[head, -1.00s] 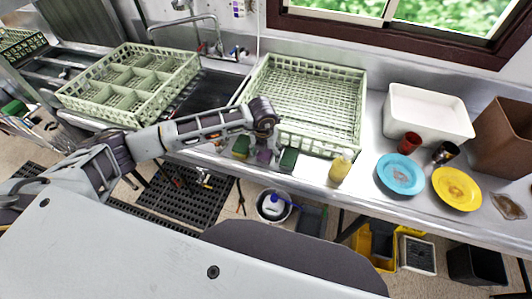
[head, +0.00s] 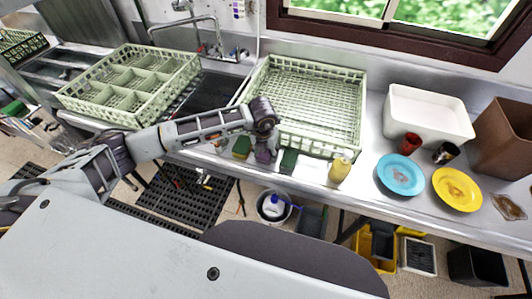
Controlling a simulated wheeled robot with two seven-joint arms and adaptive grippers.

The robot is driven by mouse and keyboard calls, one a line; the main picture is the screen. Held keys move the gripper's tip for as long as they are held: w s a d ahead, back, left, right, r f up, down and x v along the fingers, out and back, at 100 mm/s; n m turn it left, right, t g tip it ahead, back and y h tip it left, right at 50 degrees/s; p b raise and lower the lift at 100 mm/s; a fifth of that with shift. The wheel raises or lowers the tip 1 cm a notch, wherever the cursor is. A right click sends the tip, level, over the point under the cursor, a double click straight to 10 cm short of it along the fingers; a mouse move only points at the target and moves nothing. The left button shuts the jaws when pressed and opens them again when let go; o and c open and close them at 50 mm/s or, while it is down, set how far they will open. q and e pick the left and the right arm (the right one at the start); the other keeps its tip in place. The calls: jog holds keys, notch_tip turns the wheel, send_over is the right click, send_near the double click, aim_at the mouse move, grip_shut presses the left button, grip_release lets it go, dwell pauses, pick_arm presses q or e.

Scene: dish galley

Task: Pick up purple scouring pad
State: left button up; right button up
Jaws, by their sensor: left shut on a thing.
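The purple scouring pad (head: 263,156) is at the front edge of the steel counter, between a yellow-and-green sponge (head: 242,147) on its left and a dark green pad (head: 289,160) on its right. My left gripper (head: 265,146) points down over the purple pad and is shut on it. The fingers and wrist hide the pad's upper part. I cannot tell whether the pad is clear of the counter. My right gripper is not in view.
A green dish rack (head: 312,70) stands just behind the pads. A divided rack (head: 128,118) is at left.

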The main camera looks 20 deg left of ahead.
pick_arm(q)
jog(key=shift+s, duration=0.15)
jog(key=shift+r+p, duration=0.1)
jog(key=shift+p, duration=0.35)
notch_tip(320, 180, up, 18)
jog(key=b, duration=0.3)
dwell(0.4)
jog(key=shift+o, duration=1.3)
jog(key=c, duration=0.4)
